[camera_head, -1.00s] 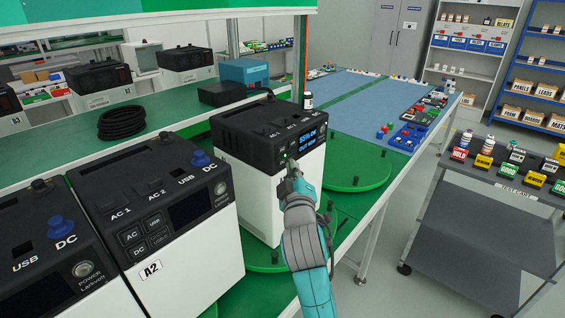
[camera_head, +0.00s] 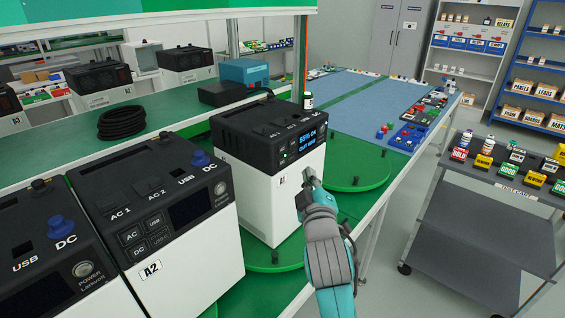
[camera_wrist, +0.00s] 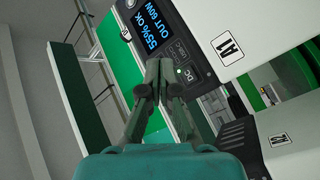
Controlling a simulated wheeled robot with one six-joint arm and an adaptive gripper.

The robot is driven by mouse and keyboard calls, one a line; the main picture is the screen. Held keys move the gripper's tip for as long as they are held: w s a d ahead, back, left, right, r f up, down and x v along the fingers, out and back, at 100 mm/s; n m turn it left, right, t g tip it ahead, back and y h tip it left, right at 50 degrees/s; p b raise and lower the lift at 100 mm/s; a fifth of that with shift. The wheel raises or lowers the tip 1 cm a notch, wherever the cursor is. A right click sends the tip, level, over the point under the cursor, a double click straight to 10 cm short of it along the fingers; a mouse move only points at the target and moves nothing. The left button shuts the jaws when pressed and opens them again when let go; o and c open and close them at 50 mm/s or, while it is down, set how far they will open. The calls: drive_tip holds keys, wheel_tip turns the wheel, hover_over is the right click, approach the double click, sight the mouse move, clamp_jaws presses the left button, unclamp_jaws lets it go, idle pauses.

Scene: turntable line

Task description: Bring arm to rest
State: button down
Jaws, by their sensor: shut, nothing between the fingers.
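My gripper (camera_head: 309,178) is shut and empty in the head view, in front of the right part of the power station A1 (camera_head: 262,196). Its fingers (camera_wrist: 158,84) also show shut in the wrist view, with a gap between them and the unit as far as I can tell. The A1 unit has a white body and a black top. Its lit display (camera_head: 309,138) reads "55% OK" and "OUT 60W", and it also shows in the wrist view (camera_wrist: 153,25). A small green light (camera_wrist: 179,71) glows beside the DC button.
The A2 unit (camera_head: 190,262) stands at the left front. A green turntable (camera_head: 360,168) lies behind A1. A blue-topped table (camera_head: 345,92) is beyond it. A grey test cart (camera_head: 490,235) with small labelled items stands at the right. The floor between is clear.

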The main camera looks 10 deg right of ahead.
drive_tip(key=shift+f, duration=0.1)
drive_tip(key=s+f+m+g+y, duration=0.2)
drive_tip(key=s+f+y, duration=0.1)
drive_tip(key=s+f, duration=1.85)
drive_tip(key=s+f+m+g, duration=0.1)
drive_tip(key=s+m, duration=0.4)
drive_tip(key=s, duration=2.5)
drive_tip(key=shift+a+f+m+g, duration=0.4)
drive_tip(key=shift+f, duration=0.25)
